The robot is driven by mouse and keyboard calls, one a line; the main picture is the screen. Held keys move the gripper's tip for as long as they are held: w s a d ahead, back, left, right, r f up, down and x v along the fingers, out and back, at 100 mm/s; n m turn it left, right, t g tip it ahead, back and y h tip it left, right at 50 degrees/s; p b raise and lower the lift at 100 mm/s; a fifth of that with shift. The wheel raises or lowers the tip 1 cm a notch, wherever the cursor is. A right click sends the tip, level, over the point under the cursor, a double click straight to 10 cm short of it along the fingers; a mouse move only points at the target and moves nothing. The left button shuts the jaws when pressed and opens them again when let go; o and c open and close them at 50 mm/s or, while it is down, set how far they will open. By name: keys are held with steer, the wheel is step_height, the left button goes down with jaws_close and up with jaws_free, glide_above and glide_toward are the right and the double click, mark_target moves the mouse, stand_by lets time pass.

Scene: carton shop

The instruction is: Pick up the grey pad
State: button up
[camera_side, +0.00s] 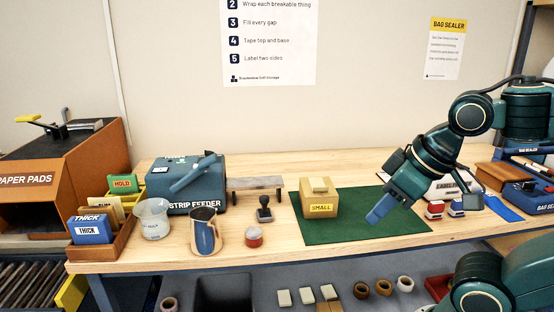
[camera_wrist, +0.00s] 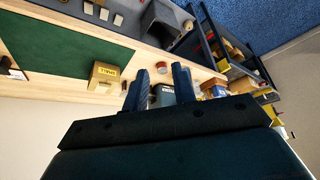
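No thing is clearly marked as the grey pad. Several small pale grey-white blocks, one of them a pale block (camera_side: 284,297), lie on the lower shelf in the side view; pale blocks also show at the top of the wrist view (camera_wrist: 103,13). A small pale piece (camera_side: 320,184) sits on the SMALL carton (camera_side: 318,205), which stands on the green mat (camera_side: 365,228). The carton also shows in the wrist view (camera_wrist: 105,77). My gripper (camera_side: 378,214) hangs above the mat, right of the carton. In the wrist view its fingers (camera_wrist: 160,84) are apart with nothing held between them.
Red and blue stamps (camera_side: 435,210) stand right of my gripper. The mat's front is clear.

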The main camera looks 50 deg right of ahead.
steer(key=o, duration=0.6)
